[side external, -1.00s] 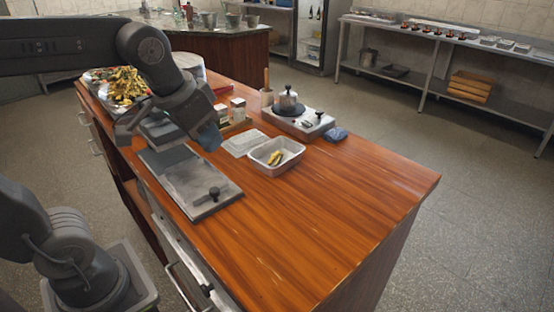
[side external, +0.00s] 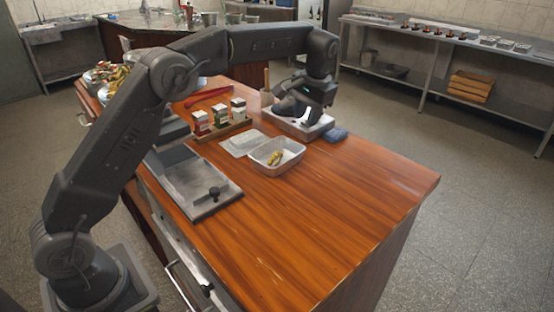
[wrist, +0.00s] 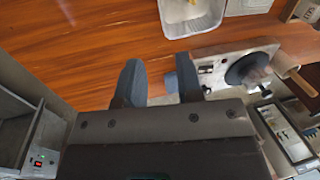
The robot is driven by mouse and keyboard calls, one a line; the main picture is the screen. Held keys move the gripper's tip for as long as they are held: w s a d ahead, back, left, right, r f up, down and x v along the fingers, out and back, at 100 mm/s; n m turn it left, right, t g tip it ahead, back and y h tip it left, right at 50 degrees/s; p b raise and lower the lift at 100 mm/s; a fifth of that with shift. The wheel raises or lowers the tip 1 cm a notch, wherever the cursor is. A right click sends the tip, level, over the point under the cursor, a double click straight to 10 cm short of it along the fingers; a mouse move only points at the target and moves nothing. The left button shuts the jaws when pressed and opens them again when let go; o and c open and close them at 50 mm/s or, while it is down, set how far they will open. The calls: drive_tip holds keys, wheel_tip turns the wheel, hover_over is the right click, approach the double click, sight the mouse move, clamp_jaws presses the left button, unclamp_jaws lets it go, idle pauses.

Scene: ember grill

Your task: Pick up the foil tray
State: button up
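The foil tray (side external: 263,163) is a shallow, light grey open tray with yellowish food inside. It sits on the wooden counter in the side view, and part of it shows at the top of the wrist view (wrist: 178,30). My gripper (side external: 296,114) is over the burner unit, behind and to the right of the tray, and apart from it. In the wrist view my gripper (wrist: 160,75) shows two separated fingers with no object held between them. In the side view the fingertips are hard to make out.
A pale flat lid (side external: 240,142) lies left of the tray. The burner unit (side external: 322,124) and a blue cloth (side external: 336,134) are behind it to the right. A rack of spice jars (side external: 220,131) and a grill plate (side external: 190,182) stand to the left. The front-right counter (side external: 330,220) is clear.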

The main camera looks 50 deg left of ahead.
sight(297, 155)
drive_tip(key=a+f, duration=0.1)
drive_tip(key=f, duration=0.3)
drive_tip(key=a+f, duration=0.1)
drive_tip(key=f, duration=0.8)
drive_tip(key=shift+s+a+f, duration=0.15)
drive_tip(key=shift+a+f, duration=0.1)
drive_tip(key=shift+a, duration=0.15)
drive_tip(key=shift+c, duration=0.3)
clamp_jaws()
